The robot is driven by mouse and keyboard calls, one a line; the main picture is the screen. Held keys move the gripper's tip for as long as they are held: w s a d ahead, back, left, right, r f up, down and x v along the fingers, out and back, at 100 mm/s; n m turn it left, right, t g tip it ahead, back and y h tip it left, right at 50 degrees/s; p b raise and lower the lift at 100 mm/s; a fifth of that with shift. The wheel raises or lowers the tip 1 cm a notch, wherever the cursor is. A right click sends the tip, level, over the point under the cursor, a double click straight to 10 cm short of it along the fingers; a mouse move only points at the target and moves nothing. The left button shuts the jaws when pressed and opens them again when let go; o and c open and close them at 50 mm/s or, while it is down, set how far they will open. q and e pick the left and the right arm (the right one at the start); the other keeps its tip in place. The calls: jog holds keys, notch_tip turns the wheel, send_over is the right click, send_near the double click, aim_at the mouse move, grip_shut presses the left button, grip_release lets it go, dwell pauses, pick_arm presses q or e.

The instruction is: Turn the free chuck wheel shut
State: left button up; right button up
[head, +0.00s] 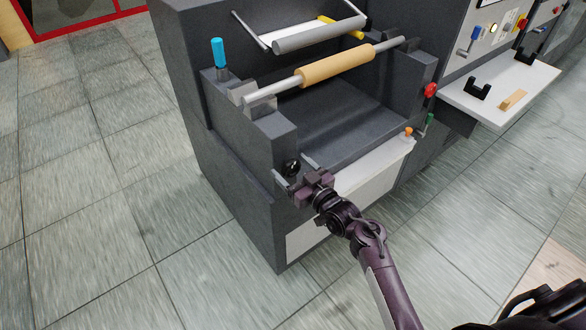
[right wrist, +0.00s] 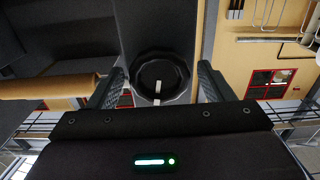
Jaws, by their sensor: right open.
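The free chuck wheel is a black round knob (head: 292,167) on the front left of the dark grey machine. I cannot tell how deep the wheel sits between the fingertips. My left gripper is not in view.
A tan roll on a grey shaft (head: 337,66) lies across the machine above the wheel. A blue handle (head: 218,52) stands at the left. A red knob (head: 430,90) is at the right, near a white shelf (head: 500,88). The tiled floor at left is clear.

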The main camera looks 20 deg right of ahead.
jog(key=c, duration=1)
jog(key=shift+o, duration=0.2)
